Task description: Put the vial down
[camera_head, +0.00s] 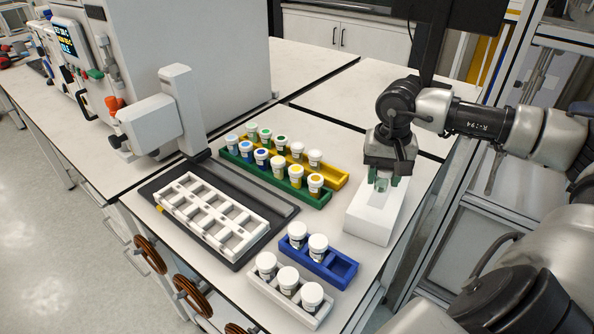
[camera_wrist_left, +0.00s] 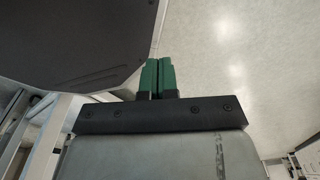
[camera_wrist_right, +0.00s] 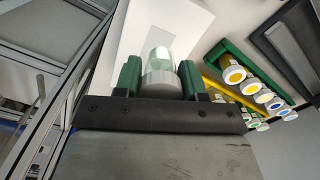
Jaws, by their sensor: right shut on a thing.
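My right gripper (camera_head: 382,182) points down over a white block (camera_head: 370,222) at the right side of the bench. In the right wrist view its green fingers (camera_wrist_right: 160,80) are shut on a vial (camera_wrist_right: 160,58), whose wide pale cap faces the camera. The vial's lower end points at the white block (camera_wrist_right: 190,22); I cannot tell whether it touches it or sits in an opening. My left gripper (camera_wrist_left: 157,78) shows only in the left wrist view. Its fingers are together with nothing between them, away from the bench items.
Left of the block stand a yellow rack (camera_head: 335,183) and a green rack (camera_head: 318,200) with several vials. In front are a blue rack (camera_head: 340,281) with two vials and a white rack (camera_head: 310,318) with three. An empty white frame (camera_head: 212,215) lies on a dark plate.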

